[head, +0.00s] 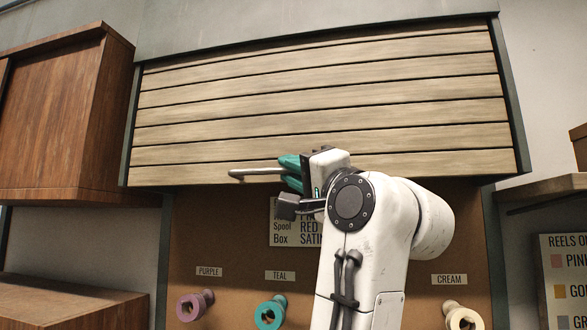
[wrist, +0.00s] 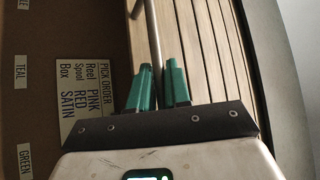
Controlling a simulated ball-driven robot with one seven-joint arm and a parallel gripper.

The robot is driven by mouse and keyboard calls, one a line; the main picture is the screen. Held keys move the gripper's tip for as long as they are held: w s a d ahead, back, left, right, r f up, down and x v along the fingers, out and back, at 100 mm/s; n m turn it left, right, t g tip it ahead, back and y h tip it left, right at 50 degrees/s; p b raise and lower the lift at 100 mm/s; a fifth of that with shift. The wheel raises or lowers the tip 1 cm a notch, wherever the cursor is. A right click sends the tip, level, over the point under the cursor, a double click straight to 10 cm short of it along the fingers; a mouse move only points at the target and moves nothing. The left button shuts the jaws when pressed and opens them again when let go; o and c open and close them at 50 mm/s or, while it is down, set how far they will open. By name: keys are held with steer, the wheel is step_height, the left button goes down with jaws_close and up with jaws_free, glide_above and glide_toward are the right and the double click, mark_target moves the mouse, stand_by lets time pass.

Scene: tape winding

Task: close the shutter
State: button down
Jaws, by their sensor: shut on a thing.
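The shutter (head: 320,105) is a curtain of pale wooden slats covering the upper part of the opening. Its lower edge hangs above a brown back panel that is still exposed. A pale bar handle (head: 252,172) runs along the shutter's bottom slat. My gripper (head: 290,172) has teal fingers and is shut on this handle, toward its right part; my wrist hides the handle's right end. In the wrist view the handle (wrist: 153,40) passes between the two teal fingers of my gripper (wrist: 160,80), beside the slats (wrist: 205,50).
Under the shutter, purple (head: 195,304), teal (head: 270,312) and cream (head: 462,316) spools sit below name labels. A pick order card (head: 285,235) hangs behind my gripper. A wooden cabinet (head: 60,120) is at left, a shelf (head: 545,188) at right.

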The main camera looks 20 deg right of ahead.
steer(key=shift+w+d+f, duration=0.1)
steer(key=shift+f, duration=0.3)
steer(key=c, duration=1.5)
jaws_free()
steer(key=o, duration=0.3)
steer(key=shift+r, duration=0.1)
steer(key=b+v, duration=0.2)
steer(key=v, duration=0.9)
